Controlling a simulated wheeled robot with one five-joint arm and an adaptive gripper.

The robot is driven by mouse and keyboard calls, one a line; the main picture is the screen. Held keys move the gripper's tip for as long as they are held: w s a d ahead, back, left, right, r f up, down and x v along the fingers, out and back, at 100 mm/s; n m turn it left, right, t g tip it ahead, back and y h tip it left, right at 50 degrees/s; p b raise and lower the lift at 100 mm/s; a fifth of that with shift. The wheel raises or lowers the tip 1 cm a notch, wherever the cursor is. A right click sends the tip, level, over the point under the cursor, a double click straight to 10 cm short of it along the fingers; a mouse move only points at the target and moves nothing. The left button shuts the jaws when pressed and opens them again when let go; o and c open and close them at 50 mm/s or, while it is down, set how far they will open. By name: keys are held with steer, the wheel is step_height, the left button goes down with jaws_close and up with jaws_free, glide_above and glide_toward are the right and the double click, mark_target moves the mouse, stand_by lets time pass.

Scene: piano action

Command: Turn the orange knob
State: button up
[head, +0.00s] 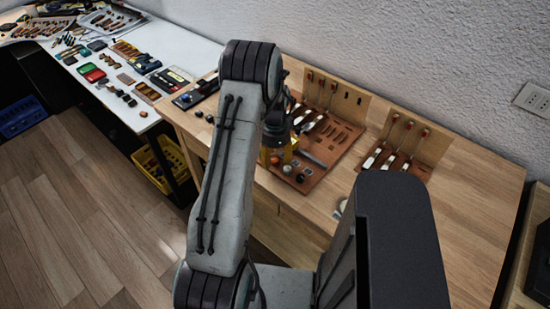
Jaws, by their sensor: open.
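My arm stands in the middle of the head view and covers part of the workbench (470,195). My gripper (277,153), dark with yellow parts, shows just right of the upper arm link, above the brown tool board (313,184). It is open, and the arm hides part of it. I cannot make out an orange knob for certain. Small orange-red tips show on the upright tool racks (335,97), and small dark round pieces (300,178) sit on the board near the gripper. I cannot tell whether the gripper touches anything.
A second tool rack (417,140) stands to the right. A white table (180,45) with many small parts and red and green trays (92,73) is at the left. A yellow crate (160,170) and a blue crate (20,117) are below. The bench's right side is clear.

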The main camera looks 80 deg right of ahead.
steer(key=shift+f, duration=0.7)
jaws_close()
